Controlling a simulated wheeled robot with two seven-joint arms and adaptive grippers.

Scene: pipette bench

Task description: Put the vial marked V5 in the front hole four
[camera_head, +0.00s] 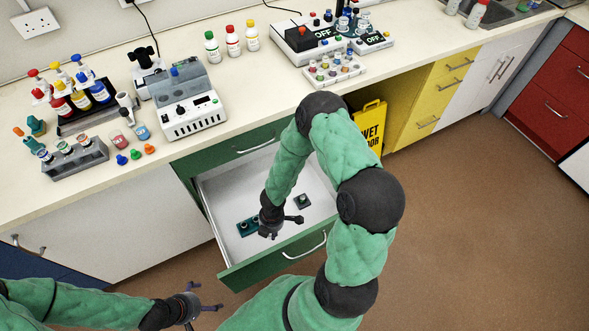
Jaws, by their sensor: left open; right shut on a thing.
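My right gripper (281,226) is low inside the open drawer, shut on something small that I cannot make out. A dark teal block (246,226) lies on the drawer floor, partly hidden behind this gripper. My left gripper (218,297) is open and empty in front of the drawer. A grey rack (75,160) with several capped vials stands at the left of the bench. A white rack (335,72) with several coloured caps stands near the bench's front edge, right of centre. No V5 mark is legible, and I cannot tell which hole is front hole four.
The drawer (275,265) is pulled out, its front jutting into the room. A small dark block (302,201) lies in it. A white device (188,105), loose caps (135,154) and bottles (232,42) stand on the bench. A yellow floor sign (372,120) is under the bench.

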